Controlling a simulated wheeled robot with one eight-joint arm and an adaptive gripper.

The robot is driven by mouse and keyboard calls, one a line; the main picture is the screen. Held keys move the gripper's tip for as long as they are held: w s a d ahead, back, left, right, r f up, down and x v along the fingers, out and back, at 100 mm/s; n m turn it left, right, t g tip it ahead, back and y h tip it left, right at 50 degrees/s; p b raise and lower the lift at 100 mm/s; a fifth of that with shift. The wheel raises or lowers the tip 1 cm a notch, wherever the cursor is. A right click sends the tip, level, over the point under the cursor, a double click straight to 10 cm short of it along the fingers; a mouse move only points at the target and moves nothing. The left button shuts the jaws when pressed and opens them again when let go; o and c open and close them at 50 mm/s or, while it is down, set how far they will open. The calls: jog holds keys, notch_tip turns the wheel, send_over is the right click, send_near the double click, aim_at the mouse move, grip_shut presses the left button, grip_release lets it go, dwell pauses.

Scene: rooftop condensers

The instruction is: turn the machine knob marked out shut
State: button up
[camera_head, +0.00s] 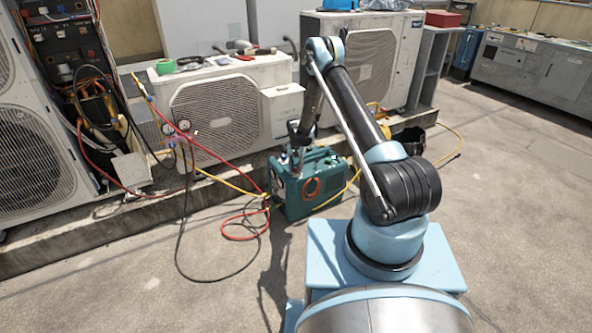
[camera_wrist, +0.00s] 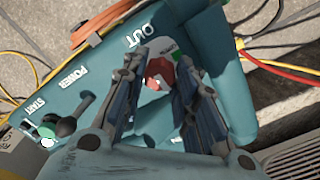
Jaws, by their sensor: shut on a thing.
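The green machine (camera_head: 318,188) stands on the rooftop floor below my arm; it fills much of the wrist view (camera_wrist: 75,55). The red knob (camera_wrist: 159,72) sits beside the white letters OUT on the machine's panel. My gripper (camera_wrist: 170,75) reaches down over the panel with a finger on each side of the red knob and is shut on it. The fingers hide part of the knob, so its exact angle is unclear. In the head view my gripper (camera_head: 298,145) is at the top of the machine, and the knob is hidden there.
A black knob (camera_wrist: 68,126) stands near the words POWER and START. Red, yellow and black hoses (camera_head: 245,222) run from gauges (camera_head: 176,127) to the machine and loop on the floor. White condensers (camera_head: 225,105) stand behind. Open floor (camera_head: 510,220) lies to the right.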

aim_at(296, 168)
jog(key=shift+w, duration=0.1)
jog(key=o, duration=1)
jog(key=shift+o, duration=0.2)
notch_tip(296, 168, up, 12)
dwell(0.3)
